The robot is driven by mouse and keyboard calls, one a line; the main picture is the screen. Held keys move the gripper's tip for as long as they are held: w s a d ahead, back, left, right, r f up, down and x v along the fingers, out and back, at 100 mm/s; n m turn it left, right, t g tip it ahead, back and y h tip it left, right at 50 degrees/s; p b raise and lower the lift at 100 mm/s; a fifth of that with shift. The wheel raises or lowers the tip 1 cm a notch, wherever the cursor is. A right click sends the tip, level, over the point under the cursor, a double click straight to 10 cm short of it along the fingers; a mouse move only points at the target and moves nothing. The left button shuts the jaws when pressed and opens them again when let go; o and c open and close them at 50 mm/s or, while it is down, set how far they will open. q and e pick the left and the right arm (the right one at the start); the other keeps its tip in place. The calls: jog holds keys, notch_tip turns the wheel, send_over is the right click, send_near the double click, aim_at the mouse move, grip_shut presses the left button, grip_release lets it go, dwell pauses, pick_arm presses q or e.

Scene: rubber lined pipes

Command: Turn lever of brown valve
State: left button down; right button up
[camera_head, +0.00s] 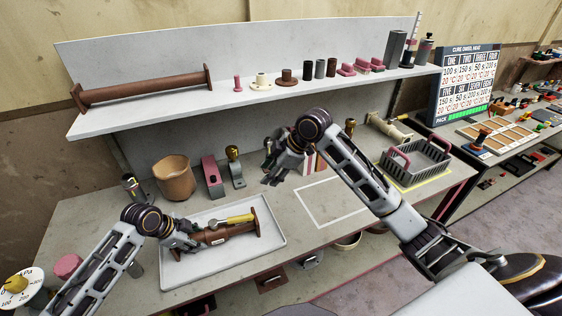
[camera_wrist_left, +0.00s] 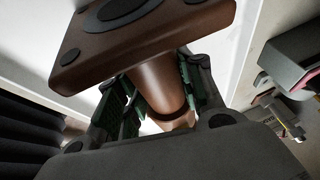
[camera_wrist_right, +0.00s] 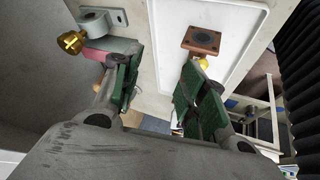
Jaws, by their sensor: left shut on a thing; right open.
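The brown valve (camera_head: 229,234) lies in a white tray (camera_head: 178,276) on the workbench, with a yellow lever (camera_head: 236,219) along its upper side. My left gripper (camera_head: 192,238) is at the left end of the valve. In the left wrist view it (camera_wrist_left: 160,98) is shut on the valve's brown pipe (camera_wrist_left: 157,80), just behind the square end flange (camera_wrist_left: 190,25). My right gripper (camera_head: 271,175) is open and empty above the bench, up and to the right of the tray. In the right wrist view the valve's far flange (camera_wrist_right: 201,41) shows beyond the open fingers (camera_wrist_right: 155,90).
A brown cup (camera_head: 173,178), a pink block (camera_head: 212,176) and a grey bracket with a brass knob (camera_head: 235,168) stand behind the tray. A grey basket (camera_head: 418,165) is at right. The shelf (camera_head: 230,105) overhangs. A white-outlined bench area (camera_head: 325,205) is clear.

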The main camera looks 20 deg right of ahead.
jog(key=shift+m+t, duration=0.5)
jog(key=shift+m, duration=0.2)
jog(key=shift+w+d+r, duration=0.1)
jog(key=shift+w+d, duration=0.35)
jog(key=shift+d, duration=0.3)
jog(key=shift+w+d+r, duration=0.15)
jog(key=shift+w+d, duration=0.3)
jog(key=shift+d, duration=0.3)
jog(key=shift+w+d+r, duration=0.1)
jog(key=shift+w+d, duration=0.35)
jog(key=shift+d, duration=0.3)
jog(key=shift+c, duration=0.2)
